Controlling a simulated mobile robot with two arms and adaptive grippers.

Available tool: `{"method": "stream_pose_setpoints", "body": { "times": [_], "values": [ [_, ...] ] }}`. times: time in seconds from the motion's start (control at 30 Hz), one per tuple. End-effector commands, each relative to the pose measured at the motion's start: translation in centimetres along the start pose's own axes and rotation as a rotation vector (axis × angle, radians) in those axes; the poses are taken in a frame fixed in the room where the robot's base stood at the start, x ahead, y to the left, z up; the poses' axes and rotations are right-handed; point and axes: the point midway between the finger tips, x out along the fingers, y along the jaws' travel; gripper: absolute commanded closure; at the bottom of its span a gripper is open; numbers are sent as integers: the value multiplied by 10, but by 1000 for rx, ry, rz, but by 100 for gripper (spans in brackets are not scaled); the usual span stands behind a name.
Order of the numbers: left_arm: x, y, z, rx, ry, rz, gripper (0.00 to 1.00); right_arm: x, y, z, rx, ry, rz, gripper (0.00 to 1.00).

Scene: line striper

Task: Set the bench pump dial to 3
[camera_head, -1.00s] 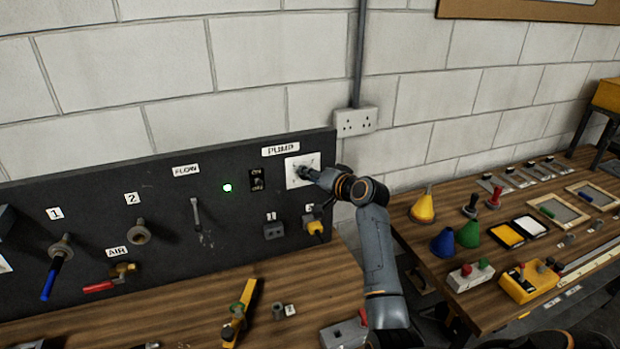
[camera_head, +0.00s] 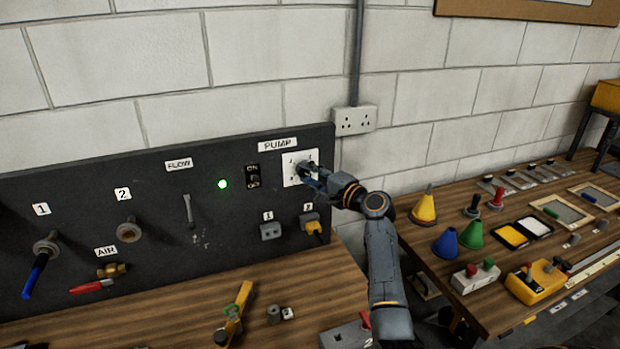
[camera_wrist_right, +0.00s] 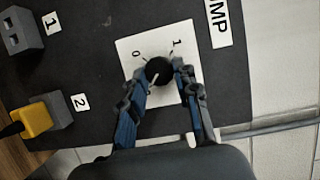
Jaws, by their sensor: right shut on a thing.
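The pump dial is a dark round knob (camera_head: 302,167) on a white square plate (camera_head: 290,180) under the PUMP label. In the right wrist view the knob (camera_wrist_right: 158,70) sits between the fingers of my right gripper (camera_wrist_right: 160,74), which is shut on it. A pale line on the knob shows near its lower edge. The numerals 0 and 1 show on the plate (camera_wrist_right: 127,45) in that view; other marks are hidden or too small to read. My right gripper (camera_head: 307,174) reaches the dial from the right in the head view. My left gripper is not in view.
An ON/OFF switch (camera_head: 253,176) and a lit green lamp (camera_head: 222,184) are left of the dial. Below are a grey socket (camera_head: 270,231) and a yellow plug (camera_head: 315,228). A wall outlet (camera_head: 354,120) is above right. A second bench with cones stands at right.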

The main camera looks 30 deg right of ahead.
Motion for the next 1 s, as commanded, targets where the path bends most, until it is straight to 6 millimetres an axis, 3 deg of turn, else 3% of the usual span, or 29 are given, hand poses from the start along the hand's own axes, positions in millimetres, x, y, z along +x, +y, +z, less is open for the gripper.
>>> {"method": "stream_pose_setpoints", "body": {
  "times": [0.63, 0.67, 0.73, 1.0],
  "values": [
    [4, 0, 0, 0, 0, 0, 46, 0, 0, 0, 47, 0, -19, 100],
    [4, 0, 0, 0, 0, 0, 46, 0, 0, 0, 47, 0, -19, 63],
    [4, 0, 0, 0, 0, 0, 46, 0, 0, 0, 46, 0, -19, 49],
    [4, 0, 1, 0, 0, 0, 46, 0, 0, 0, 45, 0, -19, 46]
  ]
}}
